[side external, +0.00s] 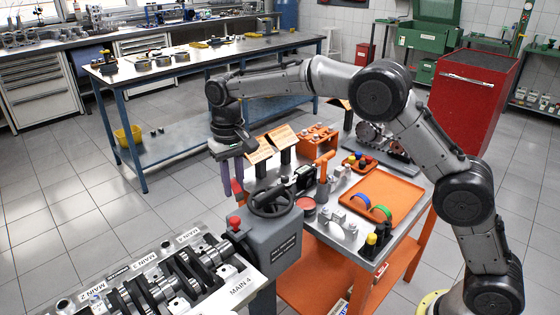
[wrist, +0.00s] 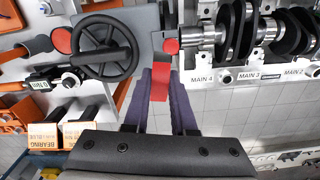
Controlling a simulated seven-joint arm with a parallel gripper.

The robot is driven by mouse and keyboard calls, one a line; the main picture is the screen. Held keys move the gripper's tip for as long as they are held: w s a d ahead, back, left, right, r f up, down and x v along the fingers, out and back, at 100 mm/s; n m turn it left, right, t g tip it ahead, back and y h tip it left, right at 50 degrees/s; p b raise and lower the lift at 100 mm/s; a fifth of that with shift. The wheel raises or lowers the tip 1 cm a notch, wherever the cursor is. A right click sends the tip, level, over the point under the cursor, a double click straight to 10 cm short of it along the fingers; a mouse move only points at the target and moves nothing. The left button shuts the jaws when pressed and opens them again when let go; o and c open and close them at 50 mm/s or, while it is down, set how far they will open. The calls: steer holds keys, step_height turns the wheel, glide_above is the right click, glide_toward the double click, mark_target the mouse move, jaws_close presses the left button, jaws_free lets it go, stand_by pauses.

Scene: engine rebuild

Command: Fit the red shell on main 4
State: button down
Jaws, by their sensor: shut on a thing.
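My gripper (side external: 231,186) is shut on the red shell (wrist: 160,83), which shows as a red piece between the purple fingertips in the wrist view. In the side view, the gripper hangs above and behind the crankshaft stand, apart from it. The crankshaft (side external: 170,275) lies at the lower left. The MAIN 4 label (side external: 241,287) is at its end nearest the grey handwheel housing (side external: 275,240). In the wrist view, the MAIN 4 label (wrist: 202,78) is right of the fingertips, below a bare silver journal (wrist: 203,34).
The black handwheel (wrist: 105,46) and a red knob (wrist: 171,46) are close to the fingers.

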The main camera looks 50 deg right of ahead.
steer(key=n, duration=0.2)
glide_above(212, 252)
step_height(212, 252, down, 3)
steer(key=shift+w+f, duration=0.1)
steer(key=shift+f, duration=2.9)
steer(key=shift+f, duration=0.7)
stand_by(1.9)
steer(key=shift+r, duration=0.3)
stand_by(0.4)
steer(key=c, duration=1)
jaws_free()
steer(key=shift+r, duration=0.2)
